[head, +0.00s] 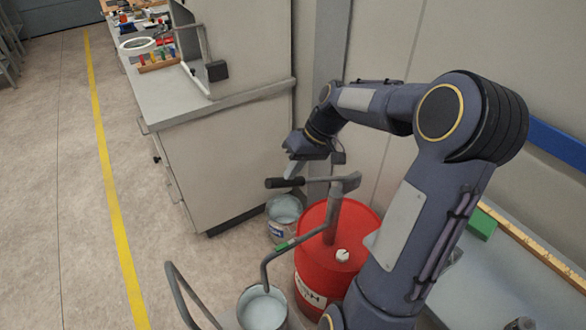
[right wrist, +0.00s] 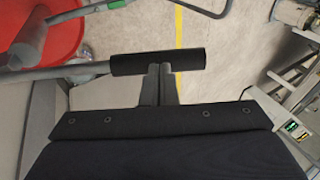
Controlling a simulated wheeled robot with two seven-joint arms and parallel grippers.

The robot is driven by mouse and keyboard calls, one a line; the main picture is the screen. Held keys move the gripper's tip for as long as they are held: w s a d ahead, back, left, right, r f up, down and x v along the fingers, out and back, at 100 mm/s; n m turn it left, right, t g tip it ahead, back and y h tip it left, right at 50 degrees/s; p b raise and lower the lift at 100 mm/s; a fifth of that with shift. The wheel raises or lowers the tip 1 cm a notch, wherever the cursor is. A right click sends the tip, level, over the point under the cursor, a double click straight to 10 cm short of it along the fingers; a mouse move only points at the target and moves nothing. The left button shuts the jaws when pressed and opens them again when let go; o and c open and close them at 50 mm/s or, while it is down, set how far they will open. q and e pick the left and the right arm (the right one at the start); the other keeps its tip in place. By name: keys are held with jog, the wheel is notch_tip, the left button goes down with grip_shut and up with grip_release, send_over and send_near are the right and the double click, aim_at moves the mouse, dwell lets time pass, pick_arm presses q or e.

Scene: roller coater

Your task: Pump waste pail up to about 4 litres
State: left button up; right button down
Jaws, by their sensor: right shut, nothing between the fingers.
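A red drum (head: 315,262) stands below my right arm, with a grey hand pump (head: 333,215) on top. The pump's lever ends in a black grip (head: 285,182), which also shows in the right wrist view (right wrist: 157,61). The pump's bent spout reaches down to a pail (head: 262,308) holding pale liquid, at the bottom of the head view. My right gripper (head: 293,168) is shut and empty, just above the black grip. In the right wrist view its fingertips (right wrist: 158,72) meet the grip's edge; I cannot tell whether they touch. My left gripper is out of view.
A bent grey tube (head: 183,290) rises at the lower front. A bench with a green block (head: 482,224) is at right. The floor at left is open.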

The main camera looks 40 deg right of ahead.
jog(key=a+f+h+b, duration=0.2)
jog(key=f+b, duration=0.4)
jog(key=f, duration=0.2)
jog(key=a+f+h+b, duration=0.2)
jog(key=f+b, duration=0.4)
jog(key=f, duration=0.3)
jog(key=shift+a+g+b, duration=0.3)
jog(key=shift+a+b, duration=0.05)
jog(key=shift+a, duration=0.3)
jog(key=shift+s, duration=0.15)
jog(key=w+a+p+v, duration=0.1)
jog(key=p+v, duration=0.3)
jog(key=v, duration=1.1)
jog(key=shift+a+r, duration=0.3)
jog(key=shift+a, duration=0.45)
